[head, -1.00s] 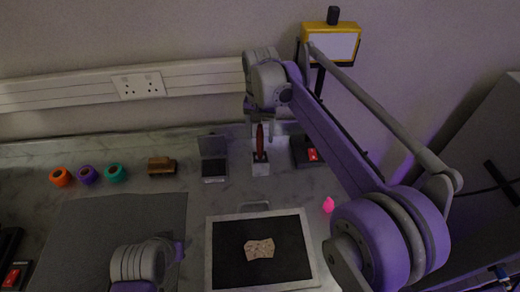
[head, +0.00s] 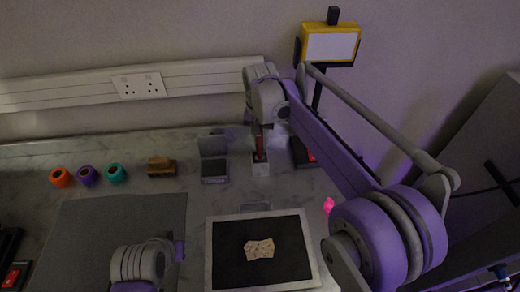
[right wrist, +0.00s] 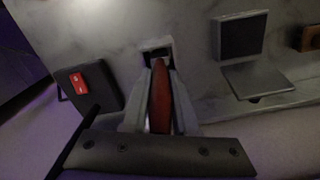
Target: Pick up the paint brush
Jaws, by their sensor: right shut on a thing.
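The paint brush (head: 260,148) has a red handle and stands upright in a small light holder block (head: 261,169) at the back of the bench. Its lower end is hidden in the holder. My right gripper (head: 262,130) is over it from above. In the right wrist view the fingers (right wrist: 160,108) are shut on the red handle of the brush (right wrist: 160,95), with the holder's dark opening (right wrist: 157,53) just beyond. My left arm's end shows at the bottom of the head view, but its fingers are not visible.
A black box with a red switch (right wrist: 90,82) stands close beside the holder. A small stand with a dark panel (head: 213,160) is on the other side. A framed black tray (head: 232,269) with a tan piece (head: 259,249) lies in front. Orange, purple and teal rings sit left.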

